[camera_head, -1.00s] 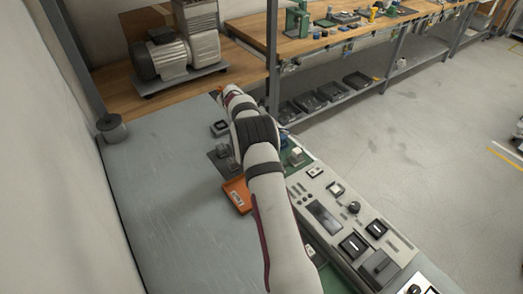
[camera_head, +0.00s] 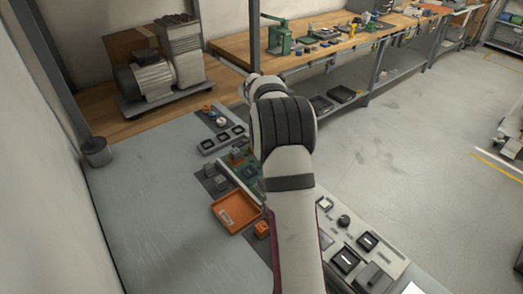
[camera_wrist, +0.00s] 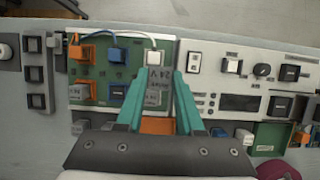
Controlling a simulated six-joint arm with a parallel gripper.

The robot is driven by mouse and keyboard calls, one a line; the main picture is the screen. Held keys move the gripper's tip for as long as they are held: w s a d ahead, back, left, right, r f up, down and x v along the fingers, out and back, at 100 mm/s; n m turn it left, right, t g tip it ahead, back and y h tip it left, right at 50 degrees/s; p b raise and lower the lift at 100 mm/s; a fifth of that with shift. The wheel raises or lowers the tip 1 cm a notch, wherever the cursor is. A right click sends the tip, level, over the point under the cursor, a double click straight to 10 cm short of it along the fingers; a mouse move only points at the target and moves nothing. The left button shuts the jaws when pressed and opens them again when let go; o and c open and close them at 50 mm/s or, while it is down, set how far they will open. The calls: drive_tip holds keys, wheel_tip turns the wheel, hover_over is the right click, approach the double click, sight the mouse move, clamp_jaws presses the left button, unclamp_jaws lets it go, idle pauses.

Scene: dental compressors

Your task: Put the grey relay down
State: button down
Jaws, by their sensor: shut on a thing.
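In the wrist view my gripper (camera_wrist: 160,74) has its teal fingers closed on a grey relay (camera_wrist: 157,82) with marked faces. The relay is over the right part of the green board (camera_wrist: 98,74); I cannot tell whether it touches the board. Orange (camera_wrist: 80,53) and blue (camera_wrist: 117,54) relays sit on the board to the left, and a white block (camera_wrist: 152,61) lies just beyond the held relay. In the head view my arm hides the gripper and the held relay. The board shows partly there, left of my arm (camera_head: 241,178).
An orange tray (camera_head: 228,222) lies on the grey table (camera_head: 150,200), with grey blocks (camera_head: 220,183) on a dark mat behind it. A control panel (camera_wrist: 235,60) borders the board on the right. A motor unit (camera_head: 147,80) stands on the wooden bench. The table's left part is clear.

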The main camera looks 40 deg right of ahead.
drive_tip(key=s+a+f, duration=0.2)
drive_tip(key=s+a, duration=0.6)
drive_tip(key=a, duration=0.2)
hover_over(235, 213)
wheel_tip(235, 213, down, 10)
drive_tip(key=shift+w, duration=0.1)
drive_tip(key=shift+f, duration=0.2)
drive_tip(key=shift+f, duration=0.1)
drive_tip(key=c, duration=0.5)
unclamp_jaws()
drive_tip(key=shift+c, duration=0.2)
